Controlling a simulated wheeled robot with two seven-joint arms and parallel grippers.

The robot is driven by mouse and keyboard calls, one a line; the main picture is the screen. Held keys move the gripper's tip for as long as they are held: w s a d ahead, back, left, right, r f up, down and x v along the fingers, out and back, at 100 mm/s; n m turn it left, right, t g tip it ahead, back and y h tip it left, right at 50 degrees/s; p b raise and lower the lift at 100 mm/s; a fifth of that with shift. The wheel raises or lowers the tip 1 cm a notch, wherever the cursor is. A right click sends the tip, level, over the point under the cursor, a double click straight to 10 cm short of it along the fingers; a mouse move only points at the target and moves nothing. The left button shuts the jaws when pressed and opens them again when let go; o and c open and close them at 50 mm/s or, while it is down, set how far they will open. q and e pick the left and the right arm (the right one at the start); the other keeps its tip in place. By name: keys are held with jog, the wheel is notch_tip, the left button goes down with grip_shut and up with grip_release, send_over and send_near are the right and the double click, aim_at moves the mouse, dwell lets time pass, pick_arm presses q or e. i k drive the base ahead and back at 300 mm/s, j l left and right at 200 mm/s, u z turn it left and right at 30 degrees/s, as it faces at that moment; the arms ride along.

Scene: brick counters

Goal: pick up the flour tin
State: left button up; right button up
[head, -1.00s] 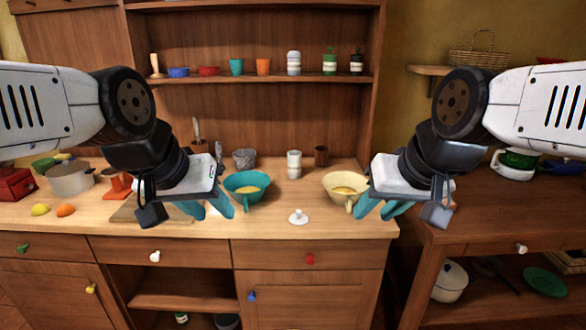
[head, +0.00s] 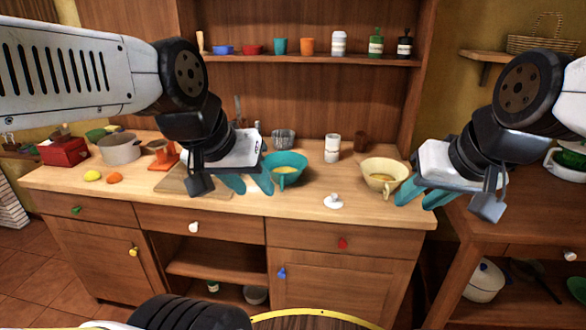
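Two white tins with grey bands are in the head view, and I cannot read a label on either. One tin (head: 332,148) stands upright at the back of the wooden counter, right of the teal bowl. The other tin (head: 338,44) stands on the shelf above, between an orange cup and a green bottle. My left gripper (head: 248,185) is open and empty over the counter, in front of the teal bowl and left of the counter tin. My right gripper (head: 425,195) is open and empty near the counter's right end, in front and right of the cream bowl.
The teal bowl (head: 285,170) and cream bowl (head: 385,175) flank the counter tin. A pot (head: 119,148) is further left.

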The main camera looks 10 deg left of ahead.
aim_at(332, 140)
jog(key=i+l, duration=0.3)
jog(key=i+l+u, duration=0.15)
jog(key=u, duration=0.2)
jog(key=i+l+u, duration=0.5)
jog(key=u, duration=0.85)
